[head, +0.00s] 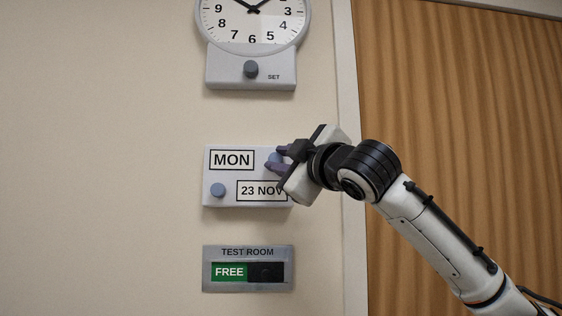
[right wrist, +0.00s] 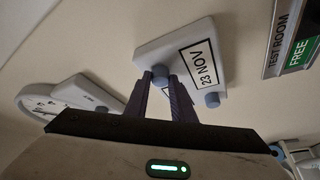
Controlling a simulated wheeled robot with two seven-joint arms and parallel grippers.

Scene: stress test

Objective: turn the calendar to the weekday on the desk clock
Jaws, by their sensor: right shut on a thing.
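A white wall calendar (head: 230,180) hangs in the middle of the head view. Its upper window reads MON (head: 232,160) and its lower one 23 NOV (head: 258,190). A blue-grey knob (head: 217,190) sits at its lower left; this knob also shows in the right wrist view (right wrist: 212,99). A second knob (right wrist: 160,71) sits at the upper right, beside the MON window. My right gripper (head: 272,162) is shut on this upper knob, which its fingers partly cover. No desk clock is in view. My left gripper is not in view.
A round wall clock (head: 252,28) with a SET knob (head: 251,69) hangs above the calendar. A TEST ROOM sign (head: 248,252) reading FREE hangs below. A wooden door (head: 470,110) is at the right. The wall at the left is bare.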

